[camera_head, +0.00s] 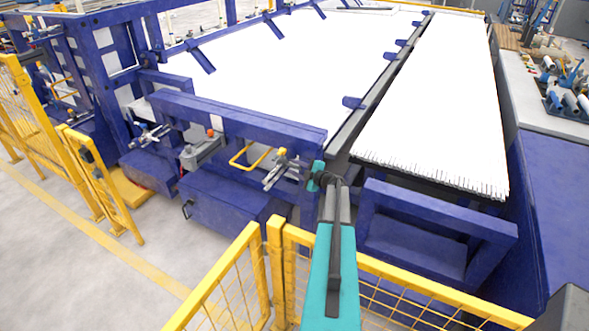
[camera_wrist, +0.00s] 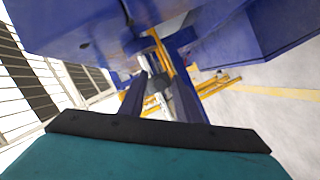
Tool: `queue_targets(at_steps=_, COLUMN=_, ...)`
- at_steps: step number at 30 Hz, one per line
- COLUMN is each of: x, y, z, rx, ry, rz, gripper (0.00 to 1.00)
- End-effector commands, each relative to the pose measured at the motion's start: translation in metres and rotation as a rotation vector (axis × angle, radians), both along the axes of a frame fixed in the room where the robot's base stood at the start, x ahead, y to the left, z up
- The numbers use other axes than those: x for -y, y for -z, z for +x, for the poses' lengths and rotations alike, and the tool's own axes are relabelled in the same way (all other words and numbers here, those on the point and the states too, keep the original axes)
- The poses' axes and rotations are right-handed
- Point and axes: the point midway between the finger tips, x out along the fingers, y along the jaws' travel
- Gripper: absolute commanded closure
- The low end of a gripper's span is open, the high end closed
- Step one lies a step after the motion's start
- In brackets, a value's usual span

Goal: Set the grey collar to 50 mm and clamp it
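In the head view, my teal and grey arm reaches up from the bottom centre to the blue machine frame. My gripper's fingers are hard to make out there. In the wrist view my gripper (camera_wrist: 160,82) shows two dark fingers standing apart, with nothing seen held between them. A small grey metal fitting (camera_head: 275,178) sits on a rod on the blue frame, just left of my arm's end. A larger grey block (camera_head: 203,152) with an orange knob (camera_head: 211,133) is further left. I cannot tell which of these is the grey collar, and no scale is readable.
A yellow bent handle (camera_head: 250,158) lies between the grey block and the fitting. Yellow mesh fencing (camera_head: 250,270) stands around my arm, in front of the machine. White pipes (camera_head: 435,100) fill the beds behind. Open floor (camera_head: 80,260) lies at the left.

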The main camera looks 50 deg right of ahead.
Motion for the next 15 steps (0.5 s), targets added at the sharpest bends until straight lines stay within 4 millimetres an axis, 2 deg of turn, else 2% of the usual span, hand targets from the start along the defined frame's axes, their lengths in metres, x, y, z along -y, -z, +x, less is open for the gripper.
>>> queue_targets(at_steps=8, x=-0.003, y=-0.003, z=-0.019, rx=0.000, ry=0.001, rz=0.000, gripper=0.70)
queue_targets(at_steps=15, x=-0.006, y=-0.009, z=-0.048, rx=-0.001, ry=0.002, rz=0.000, gripper=0.70)
